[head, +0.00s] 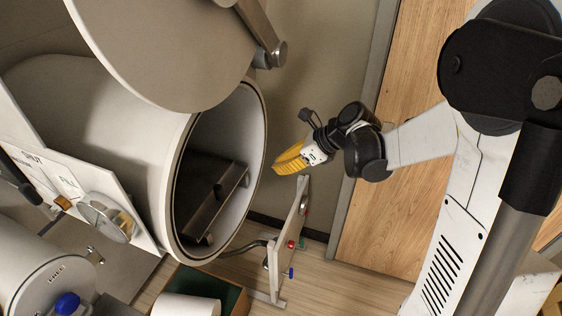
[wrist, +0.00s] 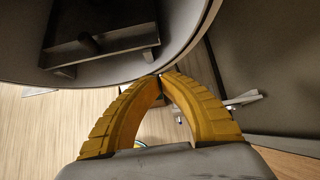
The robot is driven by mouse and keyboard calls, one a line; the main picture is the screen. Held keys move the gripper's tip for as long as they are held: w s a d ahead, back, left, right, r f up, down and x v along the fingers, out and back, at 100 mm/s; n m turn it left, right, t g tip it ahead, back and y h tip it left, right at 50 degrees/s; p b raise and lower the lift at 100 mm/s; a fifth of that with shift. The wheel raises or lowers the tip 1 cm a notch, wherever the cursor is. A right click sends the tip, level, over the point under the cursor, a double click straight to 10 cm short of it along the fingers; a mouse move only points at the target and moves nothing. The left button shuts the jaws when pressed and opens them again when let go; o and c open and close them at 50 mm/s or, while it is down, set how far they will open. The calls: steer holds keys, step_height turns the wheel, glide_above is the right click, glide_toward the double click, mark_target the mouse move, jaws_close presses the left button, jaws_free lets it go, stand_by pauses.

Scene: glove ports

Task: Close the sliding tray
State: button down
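The sliding tray (head: 212,215) is a dark flat tray with a raised edge and a knob-like part on it. It lies inside the white round chamber (head: 120,130), and its near end shows close to the open mouth. The tray also shows at the top left of the wrist view (wrist: 105,45), beyond the chamber's rim. My gripper (head: 277,168) has yellow ribbed fingers and is outside the chamber, to the right of its mouth, apart from the tray. In the wrist view its fingertips (wrist: 160,76) meet with nothing visible between them. The tray's far end is hidden in shadow.
The round chamber door (head: 165,45) stands open above the mouth on a hinge arm (head: 262,35). A white panel stand (head: 288,245) with coloured knobs is below my gripper. A bin with a white roll (head: 185,305) sits below the chamber. Wood-floor space lies right of the stand.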

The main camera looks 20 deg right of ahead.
mark_target(259, 169)
steer(key=w+a+f, duration=0.2)
steer(key=a, duration=0.1)
steer(key=w+a+f+b, duration=0.1)
steer(key=w+a, duration=0.1)
steer(key=shift+a+f, duration=0.1)
steer(key=shift+f, duration=0.25)
steer(key=shift+w+a+r, duration=0.1)
steer(key=shift+w+a, duration=0.3)
steer(key=shift+a, duration=0.05)
